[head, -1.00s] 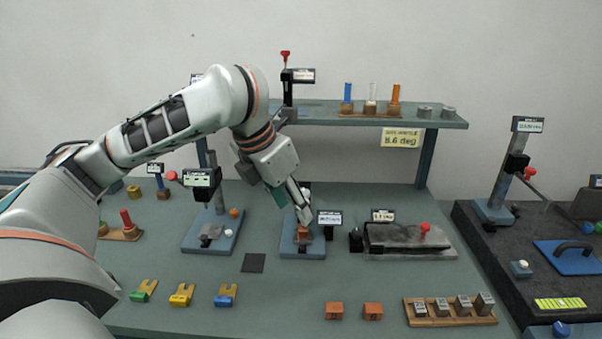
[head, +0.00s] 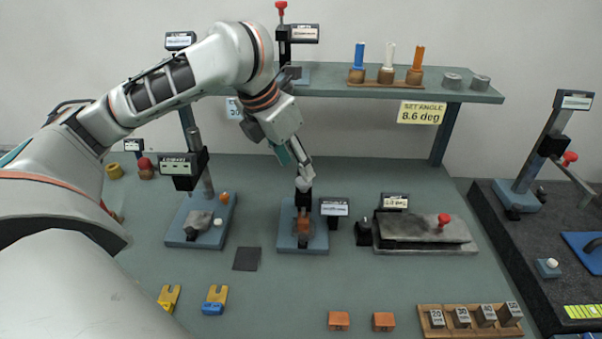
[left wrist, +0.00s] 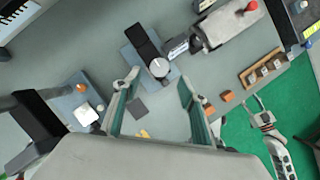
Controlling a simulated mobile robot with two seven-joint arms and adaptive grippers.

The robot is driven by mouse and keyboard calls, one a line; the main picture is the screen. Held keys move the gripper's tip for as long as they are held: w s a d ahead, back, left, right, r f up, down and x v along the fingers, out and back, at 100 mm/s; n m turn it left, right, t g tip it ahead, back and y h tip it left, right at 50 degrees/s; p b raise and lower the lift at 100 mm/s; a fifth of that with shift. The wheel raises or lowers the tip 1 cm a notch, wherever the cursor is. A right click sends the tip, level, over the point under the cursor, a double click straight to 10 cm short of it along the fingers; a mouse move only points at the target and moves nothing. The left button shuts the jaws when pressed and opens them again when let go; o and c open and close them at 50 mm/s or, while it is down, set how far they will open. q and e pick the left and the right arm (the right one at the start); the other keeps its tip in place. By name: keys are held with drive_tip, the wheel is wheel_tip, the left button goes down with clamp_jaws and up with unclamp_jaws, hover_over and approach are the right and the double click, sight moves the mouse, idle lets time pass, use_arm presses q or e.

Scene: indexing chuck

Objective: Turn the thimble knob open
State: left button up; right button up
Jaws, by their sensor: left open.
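The thimble knob (left wrist: 158,67) is a pale round cap on a black upright body with a blue base. In the head view, this device's blue base (head: 290,240) carries an orange block, and the pale knob (head: 303,186) is at the top, just below my left gripper (head: 303,168). In the left wrist view, my left gripper (left wrist: 156,88) is open and empty. Its two fingers are wide apart, with the knob showing between and beyond their tips. Contact is not visible. My right gripper (left wrist: 262,112) shows small at the right, over the green floor; its jaw state is unclear.
A black-bodied gauge stand (head: 183,170) is left of the device. A grey plate with a red knob (head: 444,219) is at its right. A shelf (head: 330,88) runs behind. Orange blocks (head: 338,320) and a block rack (head: 470,331) lie in front. The bench before the device is mostly clear.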

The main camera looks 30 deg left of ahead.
sight(301, 181)
use_arm(q)
drive_tip(key=shift+x, duration=2.6)
drive_tip(key=shift+w, duration=0.1)
drive_tip(key=c, duration=1.1)
